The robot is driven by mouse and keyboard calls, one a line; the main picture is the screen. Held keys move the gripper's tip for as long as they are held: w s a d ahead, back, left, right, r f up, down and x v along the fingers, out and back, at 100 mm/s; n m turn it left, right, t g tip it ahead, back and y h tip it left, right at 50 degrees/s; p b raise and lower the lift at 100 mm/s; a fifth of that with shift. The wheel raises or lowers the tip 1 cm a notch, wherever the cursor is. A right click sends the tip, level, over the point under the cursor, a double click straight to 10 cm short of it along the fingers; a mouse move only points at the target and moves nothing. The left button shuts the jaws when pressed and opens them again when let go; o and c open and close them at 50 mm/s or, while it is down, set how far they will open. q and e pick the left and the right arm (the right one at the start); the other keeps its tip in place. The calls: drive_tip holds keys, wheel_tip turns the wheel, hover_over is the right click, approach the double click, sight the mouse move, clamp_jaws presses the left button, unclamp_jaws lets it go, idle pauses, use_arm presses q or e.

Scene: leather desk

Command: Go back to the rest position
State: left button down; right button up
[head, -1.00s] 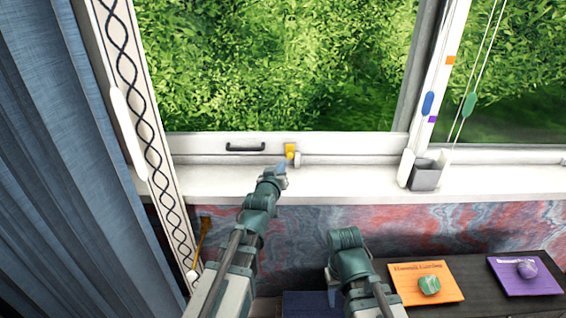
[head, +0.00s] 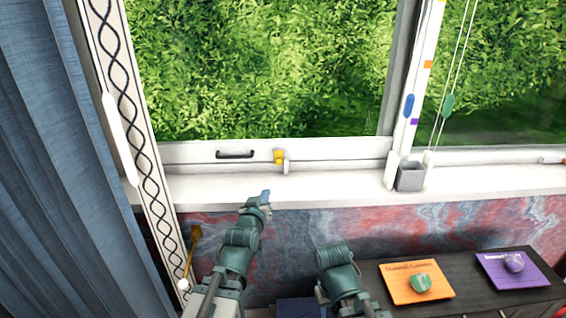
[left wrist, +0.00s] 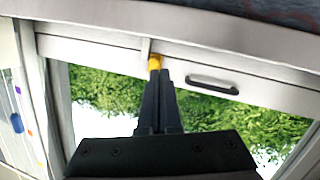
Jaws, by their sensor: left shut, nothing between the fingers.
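My left gripper (head: 264,197) is shut and empty, in front of the window sill in the head view. It also shows in the left wrist view (left wrist: 160,80), its dark fingers together and pointing toward the window's lower frame. In the head view it is apart from the yellow window latch (head: 279,157), which sits up and to the right of it. The latch shows just beyond the fingertips in the left wrist view (left wrist: 154,62). My right arm is at the bottom middle of the head view; its fingers cannot be made out.
A dark handle (head: 235,154) is on the window frame. A blue curtain (head: 50,160) hangs at left. An orange board (head: 400,288) and a purple board (head: 500,272) lie on a dark desk at right.

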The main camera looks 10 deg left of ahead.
use_arm(q)
drive_tip(key=s+d+f+m+g+p, duration=0.4)
drive_tip(key=s+d+f+g+p, duration=0.2)
drive_tip(key=s+d+g, duration=0.25)
drive_tip(key=s+d+m+g+y+p, duration=0.1)
drive_tip(key=s+g+p, duration=0.4)
drive_tip(key=s, duration=1.1)
drive_tip(key=m+g+y, duration=0.1)
drive_tip(key=g, duration=0.1)
drive_tip(key=shift+d+f+m+g, duration=0.25)
drive_tip(key=shift+f+m+g, duration=0.05)
drive_tip(key=shift+f+g, duration=0.05)
